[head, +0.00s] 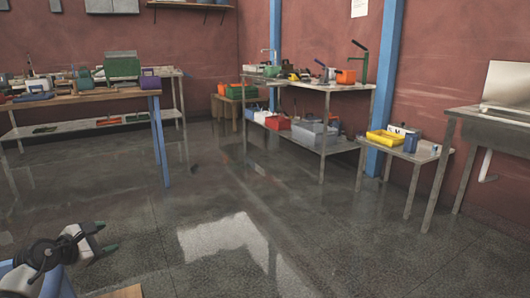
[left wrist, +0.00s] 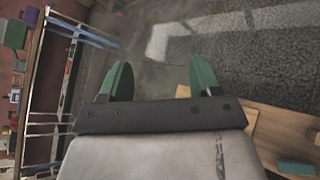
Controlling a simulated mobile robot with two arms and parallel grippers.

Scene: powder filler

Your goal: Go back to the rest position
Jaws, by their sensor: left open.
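My left gripper (head: 101,238) is at the lower left of the head view, held above the grey floor. Its green-tipped fingers are spread apart with nothing between them. In the left wrist view, the same left gripper (left wrist: 160,80) shows two green fingers wide apart, with only floor seen between them. My right gripper is not in any view.
A wooden surface (left wrist: 268,125) lies close to the gripper at the right of the wrist view. A workbench (head: 85,96) with tools stands at the left. Shelving (head: 322,88) with bins and a small table (head: 425,154) line the right wall. The middle floor is clear.

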